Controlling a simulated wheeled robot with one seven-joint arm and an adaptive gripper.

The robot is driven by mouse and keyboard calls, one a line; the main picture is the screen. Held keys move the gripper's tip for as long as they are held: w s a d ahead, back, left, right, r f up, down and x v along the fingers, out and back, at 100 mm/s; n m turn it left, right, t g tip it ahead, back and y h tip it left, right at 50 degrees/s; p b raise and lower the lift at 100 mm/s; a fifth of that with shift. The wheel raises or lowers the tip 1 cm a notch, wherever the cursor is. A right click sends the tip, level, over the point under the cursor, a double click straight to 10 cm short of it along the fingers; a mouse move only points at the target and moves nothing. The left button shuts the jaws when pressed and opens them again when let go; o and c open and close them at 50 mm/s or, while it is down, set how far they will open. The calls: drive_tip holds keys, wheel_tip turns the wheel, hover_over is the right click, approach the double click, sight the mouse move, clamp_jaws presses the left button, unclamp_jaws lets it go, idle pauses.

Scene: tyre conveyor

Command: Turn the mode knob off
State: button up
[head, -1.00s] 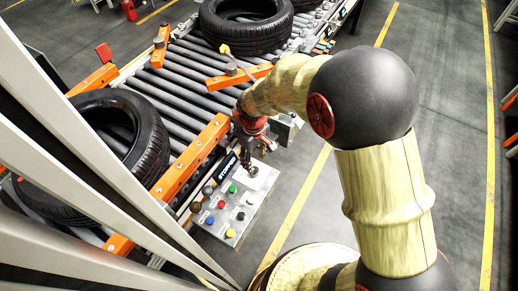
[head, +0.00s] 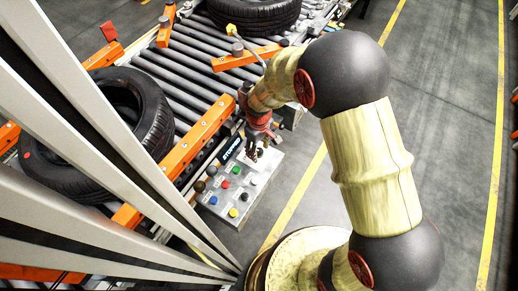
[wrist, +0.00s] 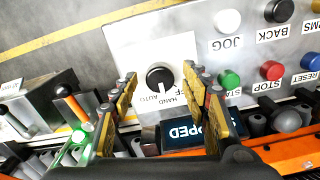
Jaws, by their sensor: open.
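The mode knob (wrist: 160,77) is a round black knob with a white mark, on a pale plate of the control panel (head: 211,210). Labels reading HAND and AUTO, and a partly hidden one ending in F, surround it. I cannot tell for sure which label the mark points at. My gripper (wrist: 158,74) is open, with one finger on each side of the knob in the wrist view. I cannot tell whether the fingers touch it. In the head view my gripper (head: 256,151) hangs over the panel's far end and hides the knob.
The panel has green (wrist: 229,79), red (wrist: 271,70), blue (wrist: 311,61) and white (wrist: 227,20) buttons. A dark display (wrist: 184,134) beside the knob plate is partly covered by a finger. Orange rails (head: 203,128) and a roller conveyor carrying tyres (head: 155,125) lie alongside. Open floor is on the right.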

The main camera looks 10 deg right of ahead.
drive_tip(key=shift+c, duration=0.3)
drive_tip(key=c, duration=1.1)
drive_tip(key=shift+n, duration=0.3)
drive_tip(key=n, duration=0.3)
drive_tip(key=shift+n, duration=0.3)
drive_tip(key=shift+n+p, duration=0.3)
drive_tip(key=shift+n, duration=2)
drive_tip(key=o, duration=1.1)
drive_tip(key=shift+o, duration=0.3)
